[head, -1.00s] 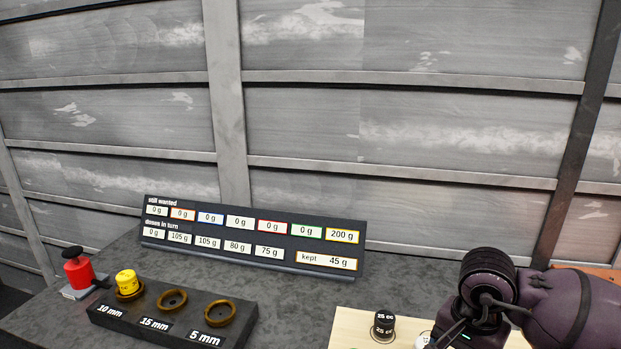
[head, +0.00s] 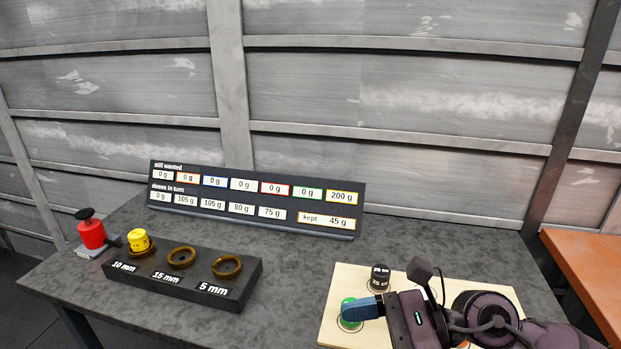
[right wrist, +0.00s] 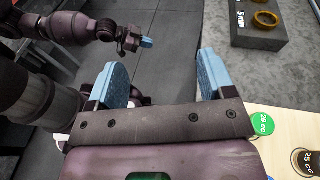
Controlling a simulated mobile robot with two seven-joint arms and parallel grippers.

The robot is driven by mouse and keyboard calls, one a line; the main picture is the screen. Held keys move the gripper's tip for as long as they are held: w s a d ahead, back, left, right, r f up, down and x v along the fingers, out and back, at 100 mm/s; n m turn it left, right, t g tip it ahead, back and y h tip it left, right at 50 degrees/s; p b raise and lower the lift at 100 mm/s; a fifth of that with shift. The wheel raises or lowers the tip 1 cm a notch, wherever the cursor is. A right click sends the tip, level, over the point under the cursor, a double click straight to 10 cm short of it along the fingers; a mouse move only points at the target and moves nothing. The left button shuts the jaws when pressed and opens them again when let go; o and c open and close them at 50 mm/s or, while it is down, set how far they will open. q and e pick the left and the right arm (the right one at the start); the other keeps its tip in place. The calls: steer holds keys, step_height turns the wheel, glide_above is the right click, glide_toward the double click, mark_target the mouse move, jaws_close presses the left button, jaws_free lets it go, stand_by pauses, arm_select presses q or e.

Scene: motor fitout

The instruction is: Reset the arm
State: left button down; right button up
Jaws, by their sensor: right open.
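My right arm comes in from the lower right of the head view. Its gripper (head: 362,308) is low over the pale wooden board (head: 332,327), beside a green-topped cap (head: 349,322). In the right wrist view the two blue fingers of my right gripper (right wrist: 162,78) stand wide apart with nothing between them. My left gripper (right wrist: 146,42) shows small at the top of the right wrist view, away from the bench over the floor. Its blue tips look close together, but I cannot tell its opening.
A black 25 cc weight (head: 380,278) stands on the board. A black block (head: 185,284) has several brass rings, one holding a yellow piece (head: 138,240). A red dispenser (head: 91,234) stands at the left. A dose display (head: 255,200) stands behind. An orange surface (head: 590,270) is at right.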

steer(key=w+d+r+m+t+y, duration=0.1)
steer(key=w+d+r+m+t, duration=0.15)
steer(key=m+t, duration=0.55)
steer(key=w+d+r+m+t+y, duration=0.15)
steer(key=r+m+t, duration=0.35)
steer(key=m, duration=0.5)
steer(key=w+d+f+m+t+h, duration=0.1)
steer(key=d+f+m+t+h, duration=0.25)
steer(key=d+m+h, duration=0.55)
steer(key=d+f+m+t+h, duration=0.35)
steer(key=m+h, duration=0.45)
steer(key=m, duration=0.5)
steer(key=s+d+f+m+g+h, duration=0.2)
steer(key=s+d+f+m+g, duration=0.15)
steer(key=f+m, duration=0.2)
steer(key=s+d+f+m+g+h, duration=0.25)
steer(key=f+m+g, duration=0.2)
steer(key=f, duration=0.25)
steer(key=s+a+f+m+g+y, duration=0.1)
steer(key=s+f+m+g, duration=0.1)
steer(key=s+f+g, duration=0.35)
steer(key=s+a+f+m+g+y, duration=0.1)
steer(key=s+f+m+g+y, duration=0.15)
steer(key=s, duration=0.65)
steer(key=w+f+t, duration=0.7)
steer(key=f, duration=0.3)
steer(key=shift+w+d+n, duration=0.2)
steer(key=shift+w+n, duration=0.05)
steer(key=shift+n, duration=0.1)
